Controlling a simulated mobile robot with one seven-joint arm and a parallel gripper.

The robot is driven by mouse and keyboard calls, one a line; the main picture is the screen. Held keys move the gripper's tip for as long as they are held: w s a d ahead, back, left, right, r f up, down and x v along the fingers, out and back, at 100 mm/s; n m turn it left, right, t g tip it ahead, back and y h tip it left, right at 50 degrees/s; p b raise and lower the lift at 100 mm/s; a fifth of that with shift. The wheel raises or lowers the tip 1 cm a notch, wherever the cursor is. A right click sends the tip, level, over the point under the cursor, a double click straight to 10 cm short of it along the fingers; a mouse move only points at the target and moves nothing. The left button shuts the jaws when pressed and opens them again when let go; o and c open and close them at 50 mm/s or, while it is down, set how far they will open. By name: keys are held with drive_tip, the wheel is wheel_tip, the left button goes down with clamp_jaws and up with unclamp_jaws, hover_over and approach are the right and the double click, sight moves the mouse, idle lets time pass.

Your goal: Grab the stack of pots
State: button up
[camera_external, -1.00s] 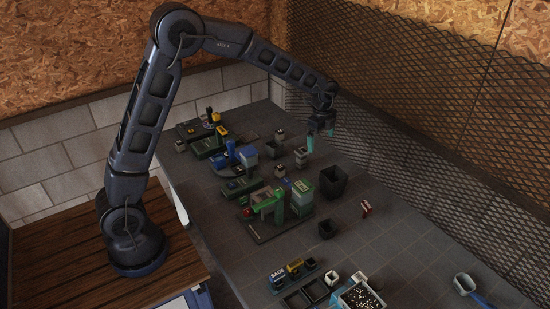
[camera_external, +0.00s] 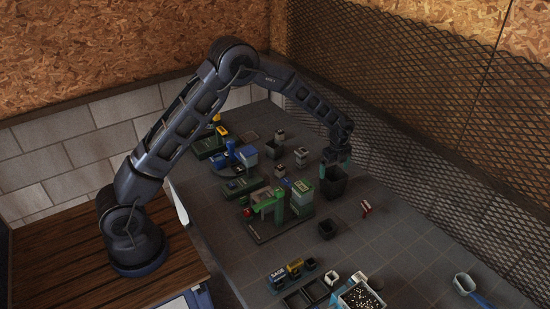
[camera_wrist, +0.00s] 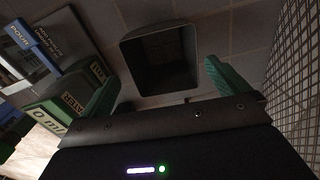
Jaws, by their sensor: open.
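A dark square pot (camera_external: 334,189), open at the top, stands on the bench near the mesh wall. I cannot tell whether it is a stack of nested pots. My gripper (camera_external: 336,168) is at its top in the external view, partly covering its rim. In the wrist view my gripper (camera_wrist: 160,82) is open, with one green finger at each side of the pot (camera_wrist: 165,80). The pot lies beyond the fingertips, roughly centred between them, and nothing is held. Whether a finger touches it is unclear.
A green and white machine (camera_external: 302,195) stands close left of the pot. A small red item (camera_external: 366,208) lies to the right. The mesh wall (camera_external: 420,140) rises behind. The bench at right is mostly clear.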

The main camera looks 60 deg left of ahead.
drive_tip(key=shift+w+f, duration=0.2)
drive_tip(key=shift+f, duration=2.95)
drive_tip(key=shift+f, duration=0.2)
drive_tip(key=c, duration=0.9)
drive_tip(key=shift+c, duration=0.2)
drive_tip(key=shift+r, duration=0.1)
